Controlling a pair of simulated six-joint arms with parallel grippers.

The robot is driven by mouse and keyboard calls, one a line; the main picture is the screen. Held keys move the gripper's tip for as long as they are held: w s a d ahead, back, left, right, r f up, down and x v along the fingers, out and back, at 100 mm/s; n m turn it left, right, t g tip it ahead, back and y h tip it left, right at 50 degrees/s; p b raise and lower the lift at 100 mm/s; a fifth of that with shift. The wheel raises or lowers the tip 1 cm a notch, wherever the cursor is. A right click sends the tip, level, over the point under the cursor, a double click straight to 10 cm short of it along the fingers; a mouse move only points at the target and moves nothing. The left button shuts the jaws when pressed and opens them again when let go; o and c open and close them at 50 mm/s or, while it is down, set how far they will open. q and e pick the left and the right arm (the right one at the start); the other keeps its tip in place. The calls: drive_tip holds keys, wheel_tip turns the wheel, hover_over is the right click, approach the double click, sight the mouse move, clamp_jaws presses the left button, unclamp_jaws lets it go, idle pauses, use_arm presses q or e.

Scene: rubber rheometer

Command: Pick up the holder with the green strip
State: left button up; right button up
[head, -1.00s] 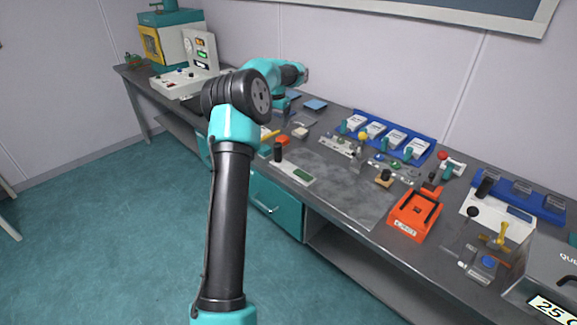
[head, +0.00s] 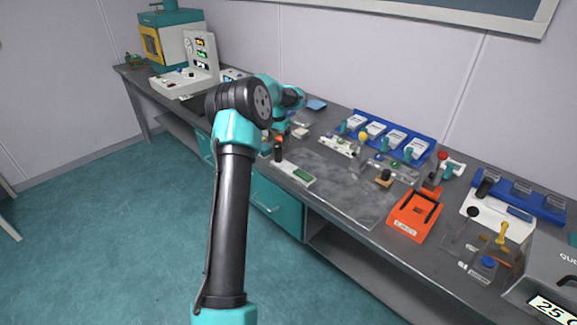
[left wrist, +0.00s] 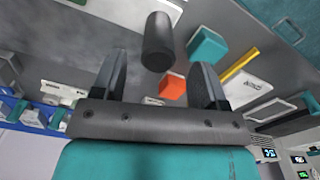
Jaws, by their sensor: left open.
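A white holder with a green strip (head: 297,173) and an upright black cylindrical handle (head: 278,152) lies near the bench's front edge in the head view. My left gripper (head: 278,134) is above and just behind the handle, partly hidden by my own arm. In the left wrist view, my left gripper (left wrist: 160,62) is open with nothing between its fingers. The black handle (left wrist: 158,42) shows just beyond the gap between the fingertips, apart from them. Part of the white holder (left wrist: 142,12) shows at the top edge. My right gripper is not in view.
An orange block (left wrist: 172,86), a teal block (left wrist: 206,46) and a yellow stick (left wrist: 240,64) lie close by. A blue rack (head: 432,147) of white holders stands at the back. An orange device (head: 413,215) is to the right. Bare bench (head: 345,185) lies right of the holder.

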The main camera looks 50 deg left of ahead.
sight(278, 144)
use_arm(q)
wheel_tip(278, 144, down, 4)
drive_tip(key=shift+f, duration=0.15)
idle(0.5)
clamp_jaws()
idle(0.4)
